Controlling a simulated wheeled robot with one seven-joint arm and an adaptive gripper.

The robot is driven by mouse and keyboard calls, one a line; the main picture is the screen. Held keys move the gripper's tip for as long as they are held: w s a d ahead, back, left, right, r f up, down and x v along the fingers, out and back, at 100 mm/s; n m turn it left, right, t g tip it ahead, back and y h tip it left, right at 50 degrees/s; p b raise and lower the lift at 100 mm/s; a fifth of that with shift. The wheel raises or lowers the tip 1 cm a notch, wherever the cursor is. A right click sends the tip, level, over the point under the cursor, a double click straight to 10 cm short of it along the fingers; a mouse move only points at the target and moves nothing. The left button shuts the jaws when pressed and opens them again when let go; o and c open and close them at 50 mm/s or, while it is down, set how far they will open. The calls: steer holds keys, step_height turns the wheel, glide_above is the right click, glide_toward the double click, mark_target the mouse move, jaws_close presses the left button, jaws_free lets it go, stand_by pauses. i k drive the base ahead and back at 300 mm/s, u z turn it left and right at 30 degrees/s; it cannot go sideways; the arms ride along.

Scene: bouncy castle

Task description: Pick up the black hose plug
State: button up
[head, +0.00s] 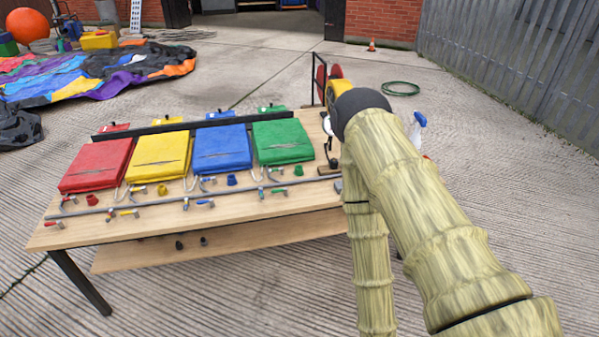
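Two small black pieces that look like hose plugs show low under the table's front edge, near its lower shelf: a left one (179,245) and a right one (204,241). They are too small to tell apart in detail. Another small black item (332,163) lies on the table top's right end, close beside my arm; I cannot tell what it is. My arm covers the right end of the table. My gripper is not visible, so its state and any hold are hidden.
The wooden table (240,207) holds red (95,165), yellow (158,156), blue (221,148) and green (282,141) folded packs, coloured plugs, valves and a long grey rail. A lower shelf (150,257) sits beneath. A hose coil (400,88) lies behind; the front floor is clear.

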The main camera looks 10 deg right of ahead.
mark_target(334, 162)
steer(key=k, duration=0.5)
steer(key=z, duration=0.85)
steer(key=i, duration=1)
steer(key=z, duration=0.1)
